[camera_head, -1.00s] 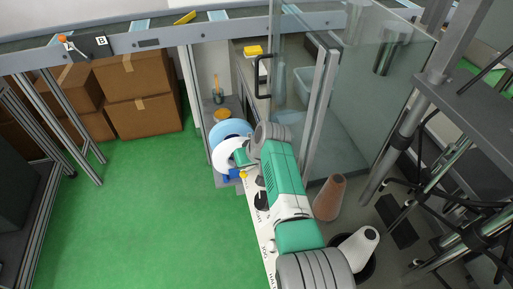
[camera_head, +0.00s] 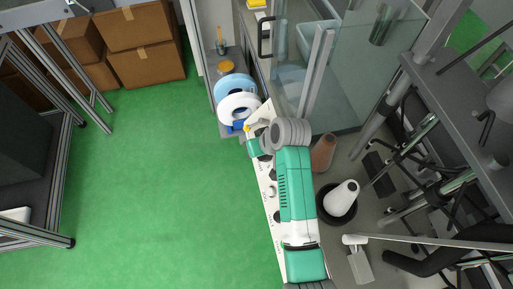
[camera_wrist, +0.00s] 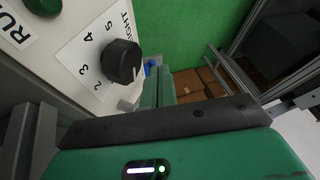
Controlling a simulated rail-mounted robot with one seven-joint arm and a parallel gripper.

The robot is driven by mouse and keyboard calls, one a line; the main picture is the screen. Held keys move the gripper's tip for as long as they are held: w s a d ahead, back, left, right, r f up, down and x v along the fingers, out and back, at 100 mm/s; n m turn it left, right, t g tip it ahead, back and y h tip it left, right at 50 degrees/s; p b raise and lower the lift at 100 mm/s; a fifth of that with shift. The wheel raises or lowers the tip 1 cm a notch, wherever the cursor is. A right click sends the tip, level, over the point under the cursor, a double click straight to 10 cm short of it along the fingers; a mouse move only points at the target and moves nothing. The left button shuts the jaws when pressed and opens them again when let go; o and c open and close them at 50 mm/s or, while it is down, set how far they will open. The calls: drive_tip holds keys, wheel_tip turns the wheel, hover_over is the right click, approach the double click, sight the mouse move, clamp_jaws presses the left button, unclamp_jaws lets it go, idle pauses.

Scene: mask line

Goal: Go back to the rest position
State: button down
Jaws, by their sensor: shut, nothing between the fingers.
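My gripper (camera_head: 254,144) is at the far end of my green and white arm, above the left edge of a pale control panel (camera_head: 268,213). In the wrist view, its green fingers (camera_wrist: 159,84) are close together with nothing seen between them. A black knob (camera_wrist: 118,61) on a numbered white plate is close by at upper left; I cannot tell whether the gripper touches the panel. My arm covers part of the panel in the head view.
A blue and a white reel (camera_head: 238,108) are just beyond the gripper. A glass enclosure (camera_head: 352,75) rises at upper right. Cardboard boxes (camera_head: 146,65) are stacked at upper left. The green floor (camera_head: 160,190) is clear.

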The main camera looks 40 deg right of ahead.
drive_tip(key=shift+s+a+r, duration=0.1)
drive_tip(key=shift+s+a, duration=0.2)
drive_tip(key=shift+s, duration=0.45)
